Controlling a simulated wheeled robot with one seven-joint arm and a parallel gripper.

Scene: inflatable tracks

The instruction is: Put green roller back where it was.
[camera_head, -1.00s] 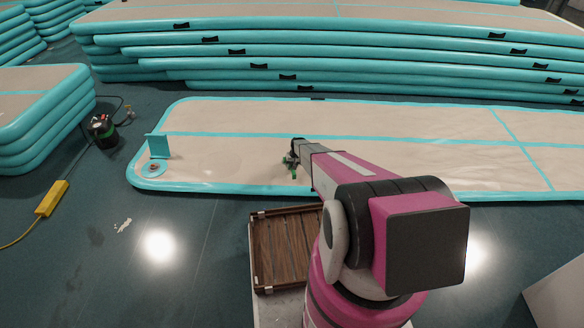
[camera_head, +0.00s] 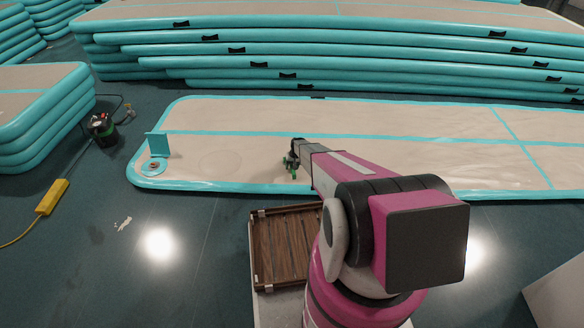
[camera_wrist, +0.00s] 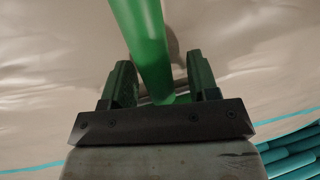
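The green roller shows in the wrist view as a smooth bright green tube (camera_wrist: 145,40). It runs from the top edge down between the two dark green fingers of my gripper (camera_wrist: 160,77). The fingers stand apart on either side of it, with narrow gaps seeming to show; whether they press on it I cannot tell. In the head view my gripper (camera_head: 292,161) is small and low over the beige mat with teal edges (camera_head: 230,125), left of its middle.
A brown slatted tray (camera_head: 285,248) lies in front. Stacked mats (camera_head: 330,60) rise behind.

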